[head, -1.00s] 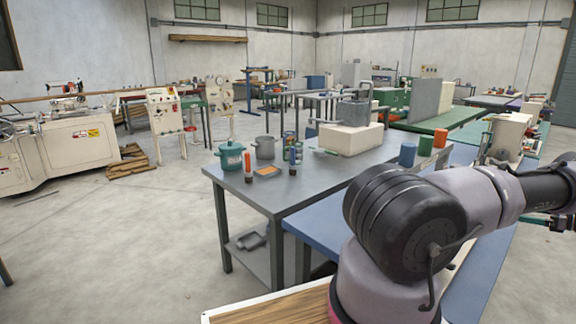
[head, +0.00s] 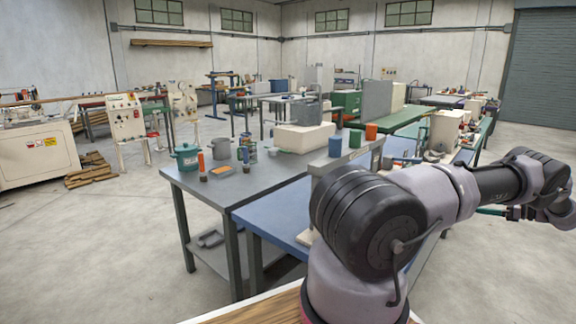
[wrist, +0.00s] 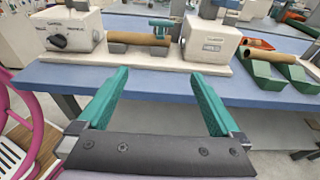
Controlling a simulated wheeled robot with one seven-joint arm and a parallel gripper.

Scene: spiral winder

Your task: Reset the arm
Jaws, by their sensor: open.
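My gripper (wrist: 160,98) shows in the wrist view with its two green fingers spread wide apart. It is open and nothing is between the fingers. They point toward the front edge of a blue-topped table (wrist: 120,82).
In the wrist view, a cream machine (wrist: 70,32) with a brown cylinder (wrist: 139,39) stands on the blue table. In the head view, a grey table (head: 230,192) holds a teal pot (head: 187,157). Open floor lies left.

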